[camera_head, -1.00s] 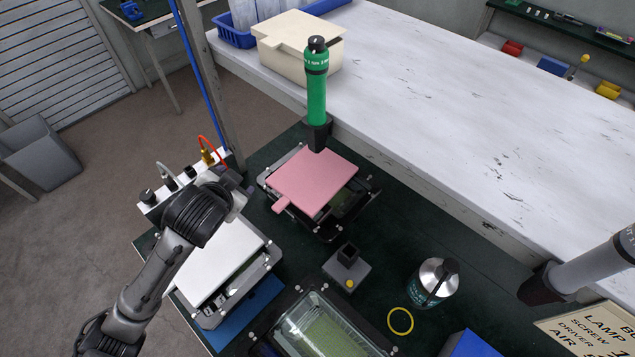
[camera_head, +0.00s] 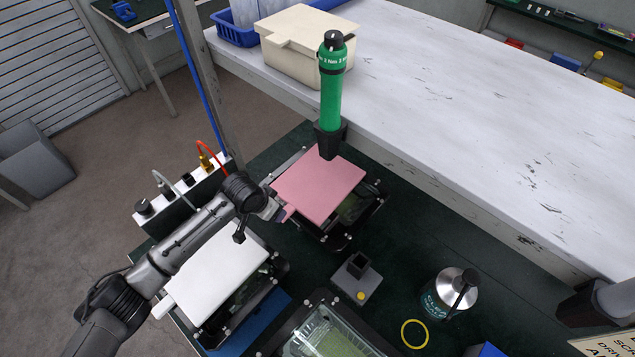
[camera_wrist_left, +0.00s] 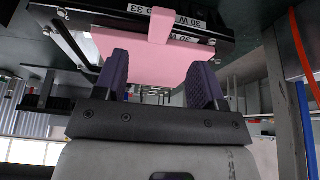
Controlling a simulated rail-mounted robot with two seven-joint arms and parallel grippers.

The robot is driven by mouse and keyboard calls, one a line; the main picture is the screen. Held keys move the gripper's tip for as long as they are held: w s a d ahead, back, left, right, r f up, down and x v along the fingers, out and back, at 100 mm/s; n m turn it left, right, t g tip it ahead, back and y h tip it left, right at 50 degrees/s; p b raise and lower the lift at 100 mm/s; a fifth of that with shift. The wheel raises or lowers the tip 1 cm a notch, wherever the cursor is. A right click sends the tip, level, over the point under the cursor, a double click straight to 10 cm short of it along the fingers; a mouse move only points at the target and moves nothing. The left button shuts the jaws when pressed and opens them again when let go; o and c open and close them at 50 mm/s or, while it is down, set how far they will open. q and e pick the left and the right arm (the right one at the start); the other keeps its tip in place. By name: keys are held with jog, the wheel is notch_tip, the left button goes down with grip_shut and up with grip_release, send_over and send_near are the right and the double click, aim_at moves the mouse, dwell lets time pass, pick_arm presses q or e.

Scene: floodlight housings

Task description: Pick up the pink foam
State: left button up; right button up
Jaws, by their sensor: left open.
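The pink foam (camera_head: 318,188) is a flat sheet lying on top of a black-framed floodlight housing (camera_head: 345,222), with a small tab at its near left corner. In the left wrist view the pink foam (camera_wrist_left: 140,62) and its tab stand just beyond the fingers. My left gripper (camera_head: 280,210) is at the tab corner of the foam. In the left wrist view the purple fingers of my left gripper (camera_wrist_left: 160,80) are apart, with the pink tab seen between them. I cannot tell whether they touch it. My right gripper is not in view.
A green torque driver (camera_head: 331,95) stands upright in a black holder behind the foam. A white sheet (camera_head: 215,268) covers another housing at left. A grey block (camera_head: 357,280), a yellow ring (camera_head: 415,333) and a steel bottle (camera_head: 450,293) are nearer. A cream box (camera_head: 300,50) sits on the bench.

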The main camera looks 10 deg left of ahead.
pick_arm(q)
jog(key=shift+b+x, duration=0.6)
jog(key=shift+x, duration=3.8)
jog(key=shift+a, duration=0.1)
jog(key=c, duration=1)
jog(key=shift+r, duration=0.1)
